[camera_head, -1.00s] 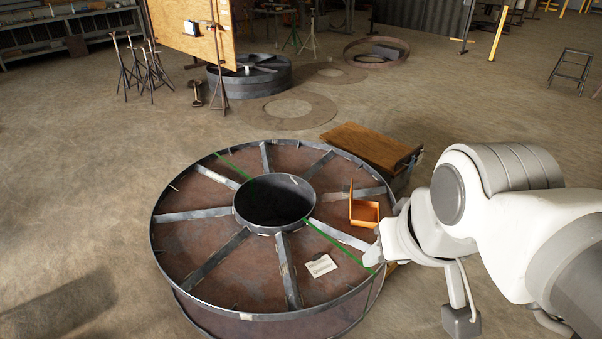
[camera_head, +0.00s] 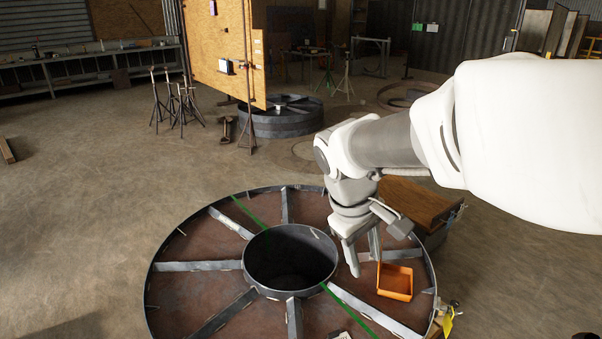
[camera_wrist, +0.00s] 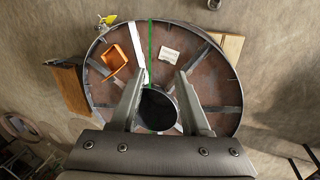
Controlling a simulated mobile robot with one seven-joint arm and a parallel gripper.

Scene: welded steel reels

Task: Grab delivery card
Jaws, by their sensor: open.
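A small white card with dark print (camera_wrist: 169,55) lies flat on the brown face of the large steel reel (camera_wrist: 210,62), in a section beside the green strip. In the head view only a sliver of the card (camera_head: 341,335) shows at the bottom edge. My gripper (camera_head: 364,262) hangs pointing down above the reel, between the hub and the orange box. In the wrist view my gripper (camera_wrist: 160,76) has its two fingers wide apart with nothing between them. The card is apart from the fingertips, beyond them in that view. Its printed words are too small to read.
An open orange box (camera_head: 395,283) sits on the reel close to my gripper. Raised steel spokes (camera_head: 202,266) and the hub ring (camera_head: 290,262) stand on the reel. A yellow tag (camera_head: 447,323) is at its rim. A wood-topped box (camera_head: 410,205) stands behind.

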